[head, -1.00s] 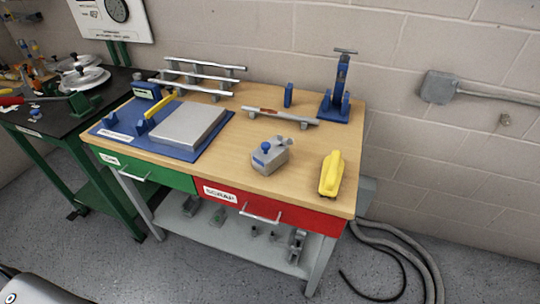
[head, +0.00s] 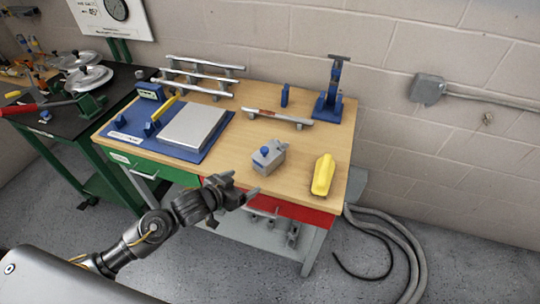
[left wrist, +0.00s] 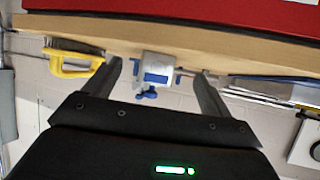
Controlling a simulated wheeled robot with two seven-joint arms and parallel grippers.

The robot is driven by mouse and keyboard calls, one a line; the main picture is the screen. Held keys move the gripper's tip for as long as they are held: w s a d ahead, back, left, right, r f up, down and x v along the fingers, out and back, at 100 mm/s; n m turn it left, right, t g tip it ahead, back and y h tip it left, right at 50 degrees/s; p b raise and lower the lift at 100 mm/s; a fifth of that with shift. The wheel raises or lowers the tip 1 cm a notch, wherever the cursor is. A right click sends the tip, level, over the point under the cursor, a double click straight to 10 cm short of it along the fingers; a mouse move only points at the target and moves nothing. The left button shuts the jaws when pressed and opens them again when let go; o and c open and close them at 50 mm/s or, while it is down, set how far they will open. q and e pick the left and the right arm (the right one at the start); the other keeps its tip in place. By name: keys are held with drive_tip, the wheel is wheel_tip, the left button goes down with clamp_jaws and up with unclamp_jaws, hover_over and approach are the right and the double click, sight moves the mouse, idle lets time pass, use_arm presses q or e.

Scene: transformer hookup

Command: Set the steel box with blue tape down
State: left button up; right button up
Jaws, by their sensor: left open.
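The steel box with blue tape (head: 269,158) sits on the wooden bench top, near the front edge right of centre. It is a small grey box with a blue knob on top. In the left wrist view the box (left wrist: 157,68) appears upside down, framed between my fingers. My left gripper (head: 245,184) is open and empty, in front of the bench edge and apart from the box. My right gripper is not in view.
A yellow-handled tool (head: 322,175) lies right of the box. A grey plate (head: 194,126) on a blue mat (head: 131,136) is at left. A bar (head: 277,118) lies behind the box, and a blue stand (head: 331,90) is at back right. Bare wood surrounds the box.

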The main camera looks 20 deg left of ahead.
sight(258, 163)
use_arm(q)
drive_tip(key=w+r, duration=0.1)
drive_tip(key=w+r+h, duration=0.1)
drive_tip(key=w, duration=0.1)
drive_tip(key=shift+a+m, duration=0.1)
drive_tip(key=shift+m, duration=0.3)
drive_tip(key=shift+r+t+h, duration=0.2)
drive_tip(key=shift+t+h, duration=0.1)
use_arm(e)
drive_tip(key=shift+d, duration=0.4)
use_arm(q)
drive_tip(key=x, duration=0.5)
drive_tip(key=shift+w+d+f+p, duration=0.15)
drive_tip(key=shift+w+d+p, duration=0.1)
drive_tip(key=shift+p, duration=0.15)
drive_tip(key=shift+w+d, duration=0.15)
drive_tip(key=shift+w, duration=0.05)
drive_tip(key=p+x, duration=0.1)
drive_tip(key=x, duration=0.2)
drive_tip(key=shift+w+d, duration=0.25)
drive_tip(key=shift+w, duration=0.05)
drive_tip(key=shift+w+d+f+p, duration=0.2)
drive_tip(key=shift+w+f+p, duration=0.1)
drive_tip(key=shift+w, duration=0.1)
drive_tip(key=shift+r, duration=0.1)
drive_tip(key=c, duration=1.7)
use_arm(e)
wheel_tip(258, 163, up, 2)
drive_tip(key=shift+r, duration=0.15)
